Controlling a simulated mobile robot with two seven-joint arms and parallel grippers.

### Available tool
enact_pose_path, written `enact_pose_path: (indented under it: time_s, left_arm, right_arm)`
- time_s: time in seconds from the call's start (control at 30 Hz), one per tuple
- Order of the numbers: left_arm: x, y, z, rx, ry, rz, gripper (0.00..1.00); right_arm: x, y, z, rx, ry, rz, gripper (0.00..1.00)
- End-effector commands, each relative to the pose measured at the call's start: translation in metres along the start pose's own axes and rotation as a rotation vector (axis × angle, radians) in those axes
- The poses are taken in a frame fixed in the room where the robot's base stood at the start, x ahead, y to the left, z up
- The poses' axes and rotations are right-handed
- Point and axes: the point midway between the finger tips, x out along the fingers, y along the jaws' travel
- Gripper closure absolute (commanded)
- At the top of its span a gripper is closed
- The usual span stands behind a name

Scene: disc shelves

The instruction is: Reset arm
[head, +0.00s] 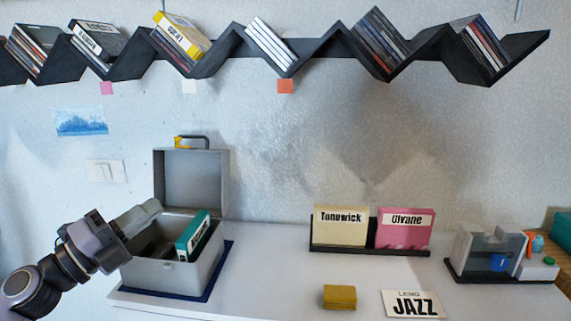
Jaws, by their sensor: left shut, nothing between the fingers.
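My left arm comes in from the lower left. My left gripper (148,211) is shut and empty, at the front left of the open grey box (190,275). Its fingertips overlap the box's left rim in the head view; I cannot tell whether they touch it. The gripper hides part of the box's left side. A teal disc case (187,243) leans upright inside the box, with darker items beside it. My right gripper is out of view.
The box's raised lid (192,178) stands behind it. A disc rack (342,250) with cream and pink cases, a yellow block (340,297), a JAZZ card (413,304) and a clear holder (490,257) stand rightward. A zigzag shelf (325,48) hangs above. The table's middle is clear.

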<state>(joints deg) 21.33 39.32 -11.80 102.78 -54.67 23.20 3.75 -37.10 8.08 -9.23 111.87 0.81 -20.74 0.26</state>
Motion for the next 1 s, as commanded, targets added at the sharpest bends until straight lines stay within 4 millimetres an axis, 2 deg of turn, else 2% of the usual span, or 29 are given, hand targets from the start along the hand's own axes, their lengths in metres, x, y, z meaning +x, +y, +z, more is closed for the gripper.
enact_pose_path:
  time_s: [0.03, 0.17, 0.37, 0.47, 0.6, 0.7, 0.8, 0.9, 1.0]
  left_arm:
    - [-0.007, 0.019, -0.010, -0.121, -0.045, -0.001, 1.00]
    - [-0.030, 0.064, -0.031, -0.405, -0.181, 0.007, 1.00]
    - [-0.083, 0.140, -0.073, -0.833, -0.441, 0.081, 1.00]
    - [-0.117, 0.176, -0.104, -1.039, -0.587, 0.142, 1.00]
    - [-0.171, 0.220, -0.158, -1.313, -0.802, 0.247, 1.00]
    - [-0.207, 0.240, -0.198, -1.478, -0.943, 0.323, 1.00]
    - [-0.235, 0.251, -0.232, -1.601, -1.049, 0.383, 1.00]
    - [-0.252, 0.255, -0.254, -1.677, -1.116, 0.423, 1.00]
    - [-0.260, 0.257, -0.265, -1.712, -1.149, 0.442, 1.00]
  right_arm:
    - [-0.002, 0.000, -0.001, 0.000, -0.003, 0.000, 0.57]
    - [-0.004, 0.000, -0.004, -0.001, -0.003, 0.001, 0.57]
    - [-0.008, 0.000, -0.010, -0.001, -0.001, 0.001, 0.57]
    - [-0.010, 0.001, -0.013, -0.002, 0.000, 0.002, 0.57]
    - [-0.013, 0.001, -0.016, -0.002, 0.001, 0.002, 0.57]
    - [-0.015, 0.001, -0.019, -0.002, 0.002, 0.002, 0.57]
    - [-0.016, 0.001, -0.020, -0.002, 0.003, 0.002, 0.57]
    - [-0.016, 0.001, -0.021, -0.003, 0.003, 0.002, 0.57]
    - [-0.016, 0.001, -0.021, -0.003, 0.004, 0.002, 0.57]
